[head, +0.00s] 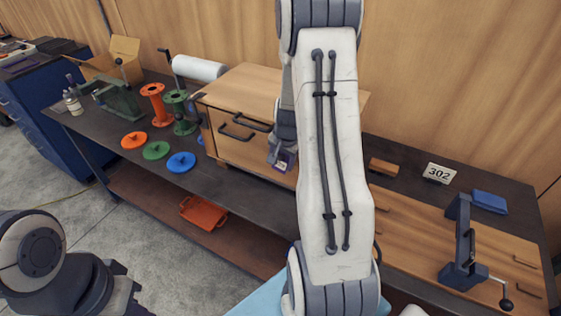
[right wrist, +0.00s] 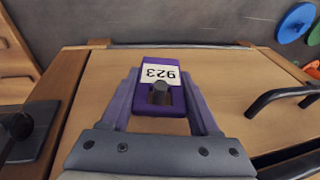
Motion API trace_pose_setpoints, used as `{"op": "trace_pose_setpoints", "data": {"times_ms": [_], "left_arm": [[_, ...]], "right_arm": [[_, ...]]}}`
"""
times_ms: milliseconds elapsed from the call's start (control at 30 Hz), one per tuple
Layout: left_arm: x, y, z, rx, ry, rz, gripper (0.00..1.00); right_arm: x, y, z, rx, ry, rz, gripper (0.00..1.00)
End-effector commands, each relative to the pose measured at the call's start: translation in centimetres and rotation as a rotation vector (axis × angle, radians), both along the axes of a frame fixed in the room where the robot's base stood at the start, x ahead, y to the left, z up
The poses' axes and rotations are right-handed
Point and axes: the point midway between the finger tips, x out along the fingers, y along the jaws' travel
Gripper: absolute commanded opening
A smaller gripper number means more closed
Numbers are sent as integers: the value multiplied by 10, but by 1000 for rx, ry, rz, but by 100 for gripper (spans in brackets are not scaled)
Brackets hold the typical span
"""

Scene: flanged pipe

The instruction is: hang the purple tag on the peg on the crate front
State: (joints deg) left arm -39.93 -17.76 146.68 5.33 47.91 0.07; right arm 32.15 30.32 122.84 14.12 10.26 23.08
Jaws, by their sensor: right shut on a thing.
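The purple tag (right wrist: 142,111) has a white label reading 923, upside down in the right wrist view. My right gripper (right wrist: 160,105) is shut on it, one finger along each side. A dark round peg (right wrist: 161,89) shows at the tag's hole end and seems to stick out through the hole; how deep it sits I cannot tell. Behind is the wooden crate front (right wrist: 100,110). In the head view the right gripper (head: 282,150) holds the tag (head: 284,164) at the crate front (head: 240,154). My left gripper (head: 125,285) is at the lower left, its fingertips unclear.
Black handles (head: 245,123) stand out from the crate front beside the tag. Orange and green spools (head: 157,104) and coloured discs (head: 181,162) stand left of the crate on the dark bench. A sign reading 302 (head: 439,173) and a clamp (head: 461,250) are at the right.

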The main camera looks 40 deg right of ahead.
Motion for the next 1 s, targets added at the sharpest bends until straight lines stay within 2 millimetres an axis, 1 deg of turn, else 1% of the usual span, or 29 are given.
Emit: {"op": "trace_pose_setpoints", "data": {"times_ms": [467,500,567,600,1000], "left_arm": [[0,0,0,0,0,0,0],[0,0,0,0,0,0,0],[0,0,0,0,0,0,0],[0,0,0,0,0,0,0],[0,0,0,0,0,0,0]], "right_arm": [[0,0,0,0,0,0,9],[0,0,0,0,0,0,70],[0,0,0,0,0,0,93],[0,0,0,0,0,0,97],[1,0,1,-1,-1,1,97]]}}
